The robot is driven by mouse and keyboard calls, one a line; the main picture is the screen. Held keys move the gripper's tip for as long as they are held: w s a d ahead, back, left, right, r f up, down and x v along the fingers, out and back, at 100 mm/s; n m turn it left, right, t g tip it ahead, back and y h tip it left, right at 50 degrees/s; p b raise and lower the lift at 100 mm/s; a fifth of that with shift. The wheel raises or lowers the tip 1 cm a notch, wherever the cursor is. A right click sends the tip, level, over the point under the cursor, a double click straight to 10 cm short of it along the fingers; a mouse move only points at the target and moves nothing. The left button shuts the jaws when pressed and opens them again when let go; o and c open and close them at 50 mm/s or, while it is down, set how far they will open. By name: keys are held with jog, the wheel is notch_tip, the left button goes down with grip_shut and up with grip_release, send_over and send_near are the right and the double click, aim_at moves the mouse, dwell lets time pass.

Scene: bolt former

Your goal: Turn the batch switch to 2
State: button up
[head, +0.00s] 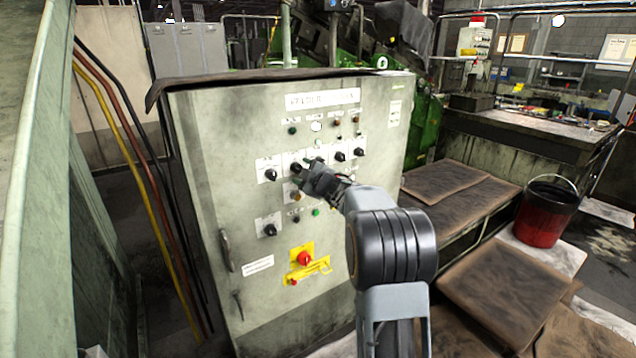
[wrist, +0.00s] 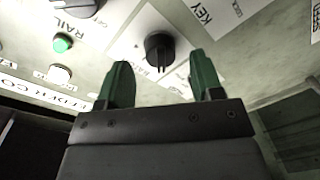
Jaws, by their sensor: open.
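A black rotary knob (wrist: 159,48) on a white label plate is in the wrist view, just beyond and between my fingertips. My gripper (wrist: 161,62) is open, with one green finger on each side of the knob's line; contact is not clear. In the head view my gripper (head: 313,174) is in front of the middle of the grey control panel (head: 215,200) and covers part of the switch row. The switch labels are too small to read there.
Other black knobs (head: 270,174) (head: 340,156) sit close on both sides. A red stop button (head: 304,259) on yellow is lower down. In the wrist view a knob labelled RAIL (wrist: 76,8) and a KEY plate (wrist: 205,14) flank the middle knob. A red bucket (head: 545,213) stands right.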

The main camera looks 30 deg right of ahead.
jog(key=s+d, duration=0.1)
jog(key=s, duration=1)
jog(key=shift+s+d+r+b, duration=0.15)
jog(key=shift+d+r+b, duration=0.15)
jog(key=shift+d+b, duration=0.15)
jog(key=s+d+f+m+g+h, duration=0.3)
jog(key=d+f+m+g+h, duration=0.1)
jog(key=d+f+m+h, duration=0.25)
jog(key=s+a+f+m+g+h+p, duration=0.2)
jog(key=s+a+f+m+g, duration=0.1)
jog(key=s+m+g, duration=0.3)
jog(key=s+a+r+g+y+p, duration=0.1)
jog(key=s+a+y+p, duration=0.1)
jog(key=s+a, duration=0.6)
jog(key=s+a+r+g+y+p, duration=0.1)
jog(key=s+a+g+y+p, duration=0.1)
jog(key=s+a, duration=0.7)
jog(key=a+y+p, duration=0.1)
jog(key=a+y, duration=0.1)
jog(key=a, duration=0.1)
jog(key=shift+s+a+r+g, duration=0.15)
jog(key=shift+a+r+g, duration=0.15)
jog(key=shift+a+r, duration=0.1)
